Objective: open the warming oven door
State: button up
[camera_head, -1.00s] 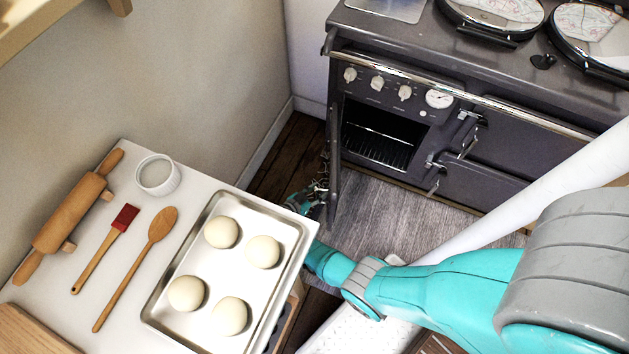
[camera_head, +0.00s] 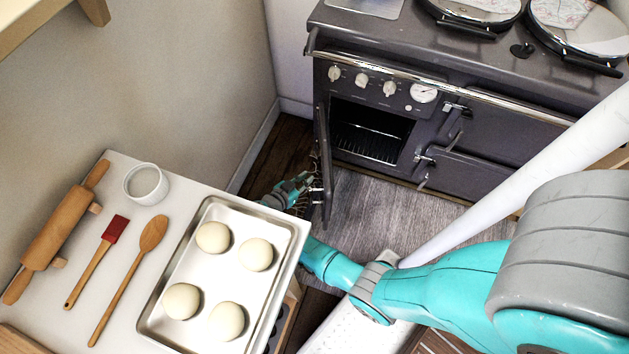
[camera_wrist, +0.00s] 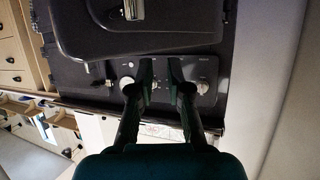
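The warming oven door (camera_head: 323,165) is the dark door at the left of the range, seen nearly edge-on in the head view. It stands swung well out, and the oven cavity (camera_head: 372,130) with its wire rack shows. My gripper (camera_head: 309,182) is low beside the door's left, outer face, partly hidden in the head view. In the wrist view its two fingers (camera_wrist: 162,75) are apart, with nothing seen between them. A dark panel, probably the door (camera_wrist: 165,35), lies just beyond the fingertips; I cannot tell whether they touch it.
The grey range (camera_head: 480,140) has other closed doors to the right. At left a white worktop (camera_head: 105,240) holds a tray (camera_head: 205,265) of dough balls, a rolling pin (camera_head: 57,232), a brush, a spoon and a ramekin (camera_head: 146,184). A strip of floor (camera_head: 375,215) is clear before the range.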

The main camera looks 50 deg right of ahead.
jog(key=w+d+r+n+t, duration=0.1)
jog(key=w+d+r+t, duration=0.1)
jog(key=w, duration=0.1)
jog(key=w+d+r+n+t, duration=0.2)
jog(key=w+r+t, duration=0.1)
jog(key=w, duration=0.1)
jog(key=w+d+r+n+t, duration=0.1)
jog(key=w+d+r+t, duration=0.1)
jog(key=w+d+r, duration=0.1)
jog(key=shift+w+n+t+y, duration=0.3)
jog(key=shift+w+t, duration=0.1)
jog(key=shift+w, duration=0.1)
grip_shut()
jog(key=w+d+r+n+t+y, duration=0.2)
jog(key=w+r+n+t+y, duration=0.3)
jog(key=r+n+t+y, duration=0.6)
jog(key=s+d+f+n+g+y, duration=0.15)
jog(key=s+f+n+g, duration=0.35)
jog(key=s, duration=0.6)
jog(key=s+d+f+n+g+y, duration=0.1)
jog(key=s+f+n+g+y, duration=0.1)
jog(key=s+g, duration=0.6)
jog(key=s+d+f+n+g+y, duration=0.15)
jog(key=s+f+n+g, duration=0.25)
jog(key=s, duration=0.9)
jog(key=w+a+f, duration=0.5)
jog(key=a+f, duration=0.1)
jog(key=f, duration=0.3)
jog(key=shift+w, duration=0.25)
